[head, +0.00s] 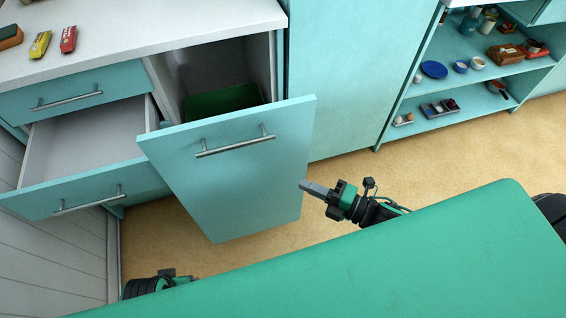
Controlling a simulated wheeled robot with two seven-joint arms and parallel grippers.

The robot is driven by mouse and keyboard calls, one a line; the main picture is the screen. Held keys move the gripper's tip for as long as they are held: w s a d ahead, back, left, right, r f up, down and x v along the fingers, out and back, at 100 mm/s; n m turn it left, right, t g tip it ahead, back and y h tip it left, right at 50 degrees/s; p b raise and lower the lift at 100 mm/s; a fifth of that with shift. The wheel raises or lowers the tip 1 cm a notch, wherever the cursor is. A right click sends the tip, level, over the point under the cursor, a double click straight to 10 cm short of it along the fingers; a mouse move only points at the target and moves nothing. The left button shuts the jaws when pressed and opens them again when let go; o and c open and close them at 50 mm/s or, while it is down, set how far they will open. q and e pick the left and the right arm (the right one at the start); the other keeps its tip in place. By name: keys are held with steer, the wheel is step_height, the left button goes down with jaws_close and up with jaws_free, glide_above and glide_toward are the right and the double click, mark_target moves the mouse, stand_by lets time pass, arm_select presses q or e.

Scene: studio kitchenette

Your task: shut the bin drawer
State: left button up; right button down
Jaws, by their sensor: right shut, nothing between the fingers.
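The bin drawer (228,180) is a tall turquoise front with a horizontal metal handle (235,146). It is pulled well out from the cabinet, and a dark green bin (222,101) shows inside behind the front. My right gripper (303,185) is shut and empty, just to the right of the drawer front's right edge, pointing left. I cannot tell from this view whether it touches the front. At the bottom left, part of my left arm (150,286) shows, mostly hidden by my green body; its fingertips cannot be made out.
Left of the bin drawer, a lower drawer (90,190) is also open and looks empty; the drawer above it (70,94) is closed. Small packets (68,39) lie on the counter (150,25). Open shelves (465,80) with dishes stand at right. Floor (350,165) right of the bin drawer is clear.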

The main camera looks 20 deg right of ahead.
mark_target(269, 158)
arm_select(q)
steer(key=shift+f, duration=0.3)
arm_select(e)
steer(key=shift+w+a, duration=0.7)
steer(key=shift+w, duration=0.7)
steer(key=shift+w+a, duration=0.75)
steer(key=shift+w, duration=0.65)
steer(key=shift+w+a, duration=0.7)
steer(key=shift+w, duration=0.7)
arm_select(q)
step_height(269, 158, up, 8)
steer(key=s+t+b, duration=0.1)
steer(key=b, duration=0.3)
steer(key=w+d+t+h+b, duration=0.1)
steer(key=d, duration=0.1)
steer(key=w+d+f+t+h+b, duration=0.1)
steer(key=w+d+t, duration=0.1)
steer(key=shift+w+d+f+m+t, duration=0.15)
steer(key=shift+d+f+m+t, duration=0.05)
steer(key=shift+d+m+t, duration=0.15)
arm_select(e)
steer(key=w, duration=3.1)
steer(key=shift+w+d+r, duration=0.15)
steer(key=shift+w+r, duration=0.05)
steer(key=shift+w, duration=0.05)
